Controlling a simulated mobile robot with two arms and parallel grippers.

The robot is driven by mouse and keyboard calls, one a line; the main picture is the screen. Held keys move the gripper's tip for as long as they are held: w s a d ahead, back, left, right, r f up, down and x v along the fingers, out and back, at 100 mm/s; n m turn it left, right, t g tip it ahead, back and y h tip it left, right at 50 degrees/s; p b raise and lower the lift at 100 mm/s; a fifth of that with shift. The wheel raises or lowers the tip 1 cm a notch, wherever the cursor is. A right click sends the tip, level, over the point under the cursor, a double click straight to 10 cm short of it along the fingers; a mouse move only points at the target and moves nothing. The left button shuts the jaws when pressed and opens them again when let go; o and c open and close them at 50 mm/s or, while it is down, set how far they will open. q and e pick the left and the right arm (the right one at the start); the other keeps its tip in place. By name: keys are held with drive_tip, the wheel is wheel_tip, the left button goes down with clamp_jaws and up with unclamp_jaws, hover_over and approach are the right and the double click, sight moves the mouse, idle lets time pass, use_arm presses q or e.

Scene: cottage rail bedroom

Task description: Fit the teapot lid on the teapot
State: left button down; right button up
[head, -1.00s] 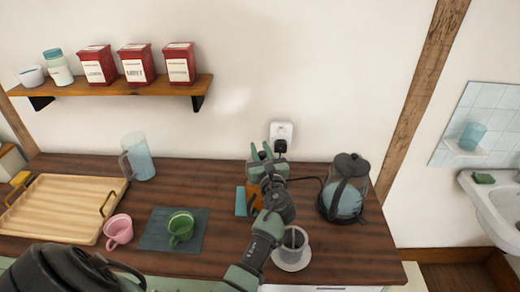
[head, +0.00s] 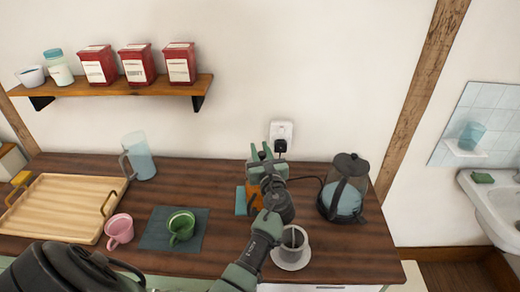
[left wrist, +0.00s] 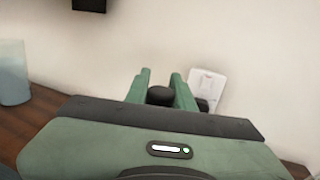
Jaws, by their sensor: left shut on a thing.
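My left gripper (head: 263,158) is shut on a small dark knob, which shows between its green fingertips in the left wrist view (left wrist: 160,95). I take the knob to be the teapot lid's (head: 262,155); the rest of the lid cannot be made out. The gripper is over the back of the wooden counter, below the wall socket. An orange-brown thing (head: 252,203) stands behind and below the gripper, mostly hidden by it; I cannot tell whether it is the teapot. No other teapot is clear. My right gripper is not in view.
A kettle (head: 343,190) stands right of the gripper, its cable running to the socket plug (head: 281,146). A grey cup on a saucer (head: 291,262) is by my left forearm. Left are a green mug (head: 181,226), pink mug (head: 119,230), jug (head: 140,158) and tray (head: 60,210).

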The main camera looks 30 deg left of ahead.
use_arm(q)
drive_tip(key=shift+f, duration=0.15)
drive_tip(key=shift+f+b, duration=1.05)
drive_tip(key=shift+f, duration=0.2)
drive_tip(key=shift+f, duration=0.25)
idle(0.4)
drive_tip(key=c, duration=1.1)
unclamp_jaws()
drive_tip(key=shift+s+d, duration=0.1)
